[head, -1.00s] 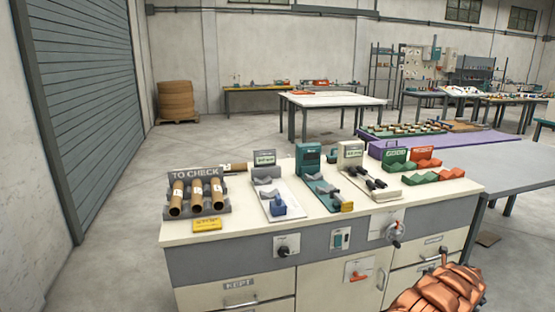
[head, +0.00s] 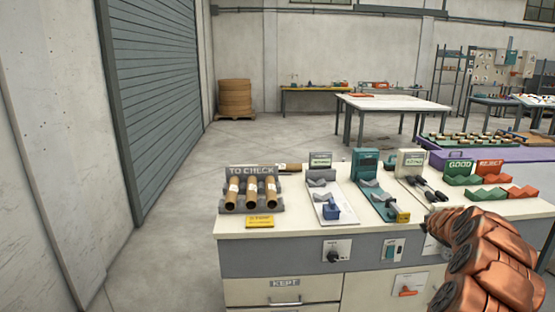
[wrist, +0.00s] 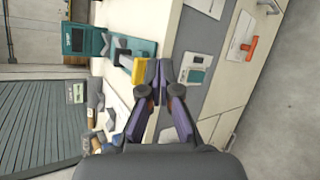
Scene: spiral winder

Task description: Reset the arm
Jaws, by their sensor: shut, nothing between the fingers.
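My arm shows as copper-coloured links at the lower right of the head view, in front of the bench's right part. The gripper end itself is not clear in that view. In the wrist view my gripper (wrist: 159,75) has its two dark fingers together, with nothing between them. Behind it there are the bench front with a switch panel (wrist: 197,75) and a teal testing device (wrist: 90,40). The fingertips appear close to a yellow block (wrist: 139,72) in the picture; I cannot tell the depth between them.
The bench (head: 300,228) carries a "TO CHECK" rack (head: 252,208) with three tubes, several test devices, a green GOOD holder (head: 458,170) and a red REJECT holder (head: 489,168). A white table (head: 393,103) stands behind. Floor left of the bench is clear.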

